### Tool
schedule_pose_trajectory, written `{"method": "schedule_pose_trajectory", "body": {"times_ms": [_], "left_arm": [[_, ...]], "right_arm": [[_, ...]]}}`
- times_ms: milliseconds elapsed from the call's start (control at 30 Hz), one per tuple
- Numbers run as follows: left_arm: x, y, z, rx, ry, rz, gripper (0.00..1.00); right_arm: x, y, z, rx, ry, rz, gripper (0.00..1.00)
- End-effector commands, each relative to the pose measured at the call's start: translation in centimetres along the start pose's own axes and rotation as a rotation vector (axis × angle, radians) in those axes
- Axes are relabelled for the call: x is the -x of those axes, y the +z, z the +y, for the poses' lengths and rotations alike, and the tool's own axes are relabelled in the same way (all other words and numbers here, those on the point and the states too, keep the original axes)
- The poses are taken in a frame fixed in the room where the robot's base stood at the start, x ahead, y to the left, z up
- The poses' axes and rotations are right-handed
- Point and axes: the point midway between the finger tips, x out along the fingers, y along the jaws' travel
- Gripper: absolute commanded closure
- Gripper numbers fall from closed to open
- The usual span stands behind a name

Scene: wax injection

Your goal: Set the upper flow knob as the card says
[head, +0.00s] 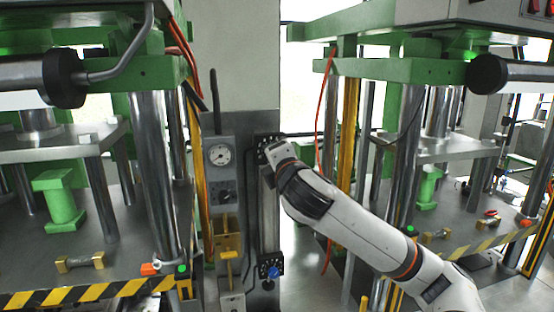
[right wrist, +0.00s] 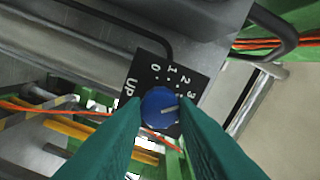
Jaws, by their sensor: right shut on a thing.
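The upper flow knob (right wrist: 158,106) is blue with a white pointer mark. It sits on a black plate (right wrist: 151,72) marked "UP", with the figures 0, 1, 2 and 3 along an arc. In the right wrist view the pointer aims to the right, just below the 3, close to the right finger. My right gripper (right wrist: 160,99) has its green fingers on both sides of the knob and is shut on it. In the head view my right gripper (head: 270,152) is at the top of the panel column and hides the knob. No readable card shows. My left gripper is out of view.
A lower blue knob (head: 273,271) sits on the same column. A dial gauge (head: 220,154) and a black knob (head: 224,196) are on the grey panel to its left. Green presses with steel posts (head: 152,170) stand on both sides. Orange hoses (head: 326,130) hang nearby.

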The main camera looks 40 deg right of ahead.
Motion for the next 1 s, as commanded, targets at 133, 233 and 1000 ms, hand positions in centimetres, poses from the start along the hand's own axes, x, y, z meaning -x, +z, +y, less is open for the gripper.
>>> {"method": "schedule_pose_trajectory", "body": {"times_ms": [133,233,1000], "left_arm": [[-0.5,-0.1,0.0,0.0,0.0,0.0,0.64],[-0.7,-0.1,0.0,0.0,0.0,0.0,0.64],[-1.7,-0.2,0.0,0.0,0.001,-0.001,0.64]], "right_arm": [[0.0,0.0,0.0,-0.145,-0.002,-0.001,0.97],[0.0,0.0,0.0,-0.239,-0.003,-0.001,0.97],[0.0,-0.1,-0.1,-0.973,-0.008,-0.001,0.97]]}}
